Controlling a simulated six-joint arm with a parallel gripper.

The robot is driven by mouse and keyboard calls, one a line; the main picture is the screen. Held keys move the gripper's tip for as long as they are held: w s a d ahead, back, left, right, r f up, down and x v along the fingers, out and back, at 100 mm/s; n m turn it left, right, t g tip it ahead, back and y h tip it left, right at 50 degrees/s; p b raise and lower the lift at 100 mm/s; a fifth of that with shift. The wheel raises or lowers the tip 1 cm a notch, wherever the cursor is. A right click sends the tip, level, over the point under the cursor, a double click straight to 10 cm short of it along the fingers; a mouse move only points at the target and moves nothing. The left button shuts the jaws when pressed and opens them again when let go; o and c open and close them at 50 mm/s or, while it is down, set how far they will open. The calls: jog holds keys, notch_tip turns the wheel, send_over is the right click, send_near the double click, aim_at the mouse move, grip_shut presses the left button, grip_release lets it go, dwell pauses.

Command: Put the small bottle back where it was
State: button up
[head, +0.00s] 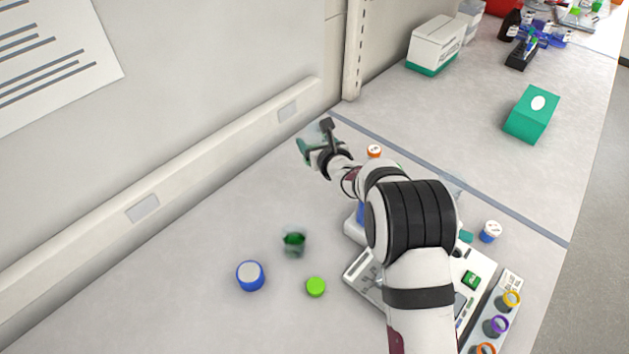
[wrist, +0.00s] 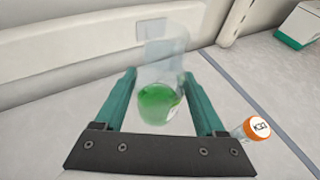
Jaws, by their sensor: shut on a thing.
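My gripper (head: 314,138), with teal fingers, is at the far left part of the bench, near the wall. In the wrist view my gripper (wrist: 158,78) is shut on a small clear bottle (wrist: 166,62) with green showing at its near end (wrist: 158,106). The bottle is see-through, and its base and any contact with the bench cannot be made out. In the head view it is hardly visible at the gripper.
An orange-capped vial (head: 374,151) stands close right of my gripper, also in the wrist view (wrist: 257,128). A clear vessel with green content (head: 293,243), a blue-rimmed jar (head: 250,275) and a green cap (head: 316,287) are nearer. A green box (head: 532,114) stands back right.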

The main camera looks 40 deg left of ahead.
notch_tip(320, 180, down, 9)
jog(key=shift+f, duration=0.15)
jog(key=shift+f, duration=0.15)
jog(key=o, duration=1.5)
